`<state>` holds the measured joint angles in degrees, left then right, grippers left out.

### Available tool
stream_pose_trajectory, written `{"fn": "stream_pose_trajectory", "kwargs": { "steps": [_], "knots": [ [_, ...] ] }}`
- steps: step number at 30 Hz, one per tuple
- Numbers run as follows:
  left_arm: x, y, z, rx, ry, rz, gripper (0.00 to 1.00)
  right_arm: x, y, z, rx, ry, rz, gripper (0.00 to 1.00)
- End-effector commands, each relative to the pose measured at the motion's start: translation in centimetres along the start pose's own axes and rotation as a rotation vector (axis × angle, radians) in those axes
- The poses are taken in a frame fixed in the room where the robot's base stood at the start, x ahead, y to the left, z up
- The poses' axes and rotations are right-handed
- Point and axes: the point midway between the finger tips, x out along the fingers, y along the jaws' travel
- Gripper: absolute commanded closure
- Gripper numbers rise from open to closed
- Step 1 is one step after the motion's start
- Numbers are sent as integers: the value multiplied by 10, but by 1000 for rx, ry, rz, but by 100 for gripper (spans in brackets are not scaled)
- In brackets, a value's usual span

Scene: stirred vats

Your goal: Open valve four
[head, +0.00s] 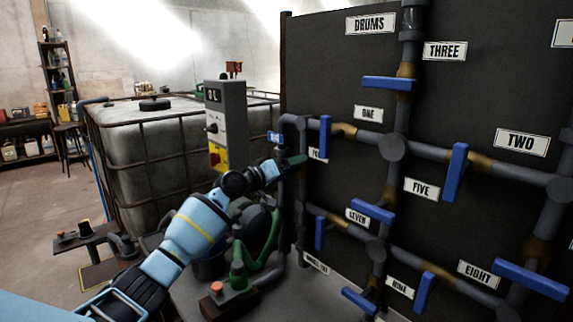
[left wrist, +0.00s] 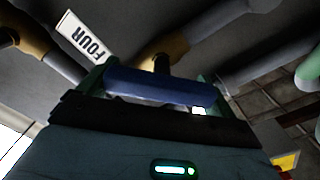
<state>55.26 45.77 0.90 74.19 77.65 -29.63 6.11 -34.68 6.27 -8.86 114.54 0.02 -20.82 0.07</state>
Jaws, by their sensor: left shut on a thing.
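The blue handle of valve four (left wrist: 165,88) lies between the fingers of my left gripper (left wrist: 156,92) in the left wrist view. The gripper is shut on this handle. The white FOUR label (left wrist: 84,40) is just beside it, on the dark panel. In the head view my left gripper (head: 288,162) is at the left edge of the panel and covers most of the valve four handle. The FOUR label (head: 317,155) is partly hidden there. My right gripper is not in view.
The valve one handle (head: 325,136) stands upright close above and right of my left gripper. The valve seven handle (head: 320,232) is below it. Grey pipes (head: 430,150) cross the panel. A control box (head: 226,125) and a caged tank (head: 150,150) stand to the left.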

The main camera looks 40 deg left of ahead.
Motion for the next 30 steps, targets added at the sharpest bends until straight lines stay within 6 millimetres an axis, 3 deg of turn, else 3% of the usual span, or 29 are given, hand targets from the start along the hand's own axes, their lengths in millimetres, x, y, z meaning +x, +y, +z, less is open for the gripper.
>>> {"fn": "stream_pose_trajectory", "kwargs": {
  "steps": [18, 30],
  "knots": [
    [0, -1, -2, -577, 3, 5, 32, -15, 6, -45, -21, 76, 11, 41],
    [0, -5, 1, -813, 2, 3, 32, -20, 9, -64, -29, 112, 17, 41]
  ]
}}
